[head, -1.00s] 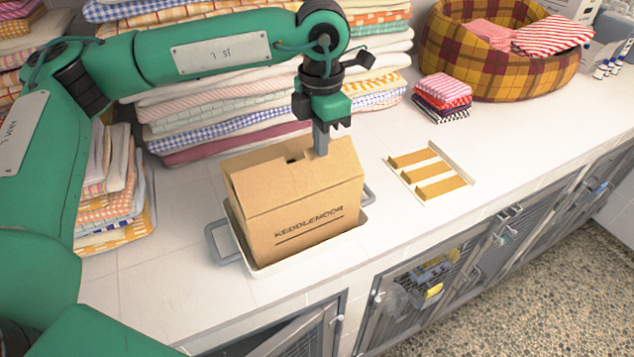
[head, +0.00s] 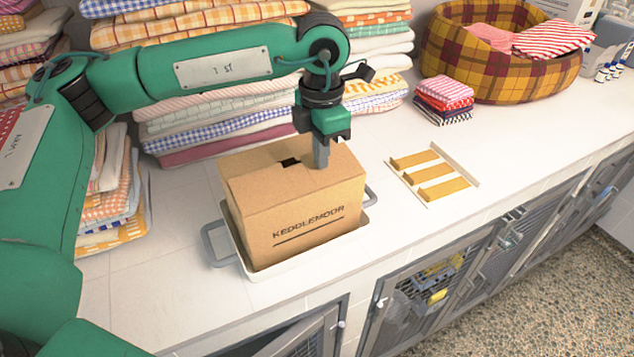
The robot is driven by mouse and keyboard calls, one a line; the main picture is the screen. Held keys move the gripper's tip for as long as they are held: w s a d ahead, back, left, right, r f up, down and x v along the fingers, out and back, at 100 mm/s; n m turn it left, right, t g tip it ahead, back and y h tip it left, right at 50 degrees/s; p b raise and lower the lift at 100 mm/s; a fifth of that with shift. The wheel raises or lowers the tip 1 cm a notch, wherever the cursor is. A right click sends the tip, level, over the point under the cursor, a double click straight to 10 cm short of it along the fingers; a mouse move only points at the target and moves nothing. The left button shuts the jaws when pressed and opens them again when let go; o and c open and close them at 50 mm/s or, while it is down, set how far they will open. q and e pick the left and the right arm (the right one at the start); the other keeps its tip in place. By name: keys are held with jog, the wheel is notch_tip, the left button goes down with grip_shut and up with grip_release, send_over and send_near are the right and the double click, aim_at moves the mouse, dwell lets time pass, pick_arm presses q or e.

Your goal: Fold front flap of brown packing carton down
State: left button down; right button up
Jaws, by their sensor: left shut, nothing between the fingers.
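The brown packing carton (head: 305,223), printed KEDDLEMOOR on its front, sits upright in a white tray (head: 250,274) with grey handles on the counter. The carton's front flap (head: 290,185) lies folded over the top, roughly flat. A small dark opening (head: 291,162) shows near the middle of the top. My left gripper (head: 321,164) is shut and empty, pointing down with its fingertips at the carton's top, right of the opening. Whether the tips press on the flap is hard to tell. My right gripper is out of view.
Piles of folded towels (head: 230,128) stand close behind the carton, with another pile (head: 118,200) to the left. A pale rack with yellow strips (head: 432,174) lies to the right. A small cloth stack (head: 443,98) and a plaid basket (head: 500,70) stand farther back. Counter in front is narrow.

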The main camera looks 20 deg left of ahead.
pick_arm(q)
jog(key=shift+f+b, duration=0.4)
jog(key=shift+f, duration=0.2)
jog(key=shift+r, duration=0.25)
notch_tip(320, 180, up, 8)
jog(key=p, duration=0.3)
jog(key=shift+f, duration=0.2)
